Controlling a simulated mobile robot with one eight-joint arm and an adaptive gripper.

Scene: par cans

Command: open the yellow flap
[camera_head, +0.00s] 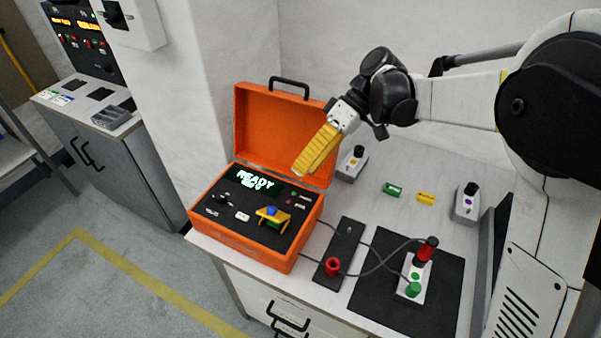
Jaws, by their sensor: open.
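The orange case (243,238) stands on the workbench with its lid (262,122) raised. The small yellow flap (281,216) is at the right front of its dark panel. A blue part shows at the flap, and a bit of green shows by its lower edge. The flap is too small to tell how far it is tilted. My gripper (302,171), with yellow ribbed fingers, is open and empty. It appears above the case's right side, in front of the lid in the picture and apart from the flap. The fingers overlap in this view, so their gap is hidden.
The panel has a lit "READY" display (252,180) and a black knob (222,199). A black strip with a red socket (332,266) and cables lies right of the case. A box with a green button (412,289) sits on a black mat (440,310). Green (392,190) and yellow (426,198) blocks lie behind.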

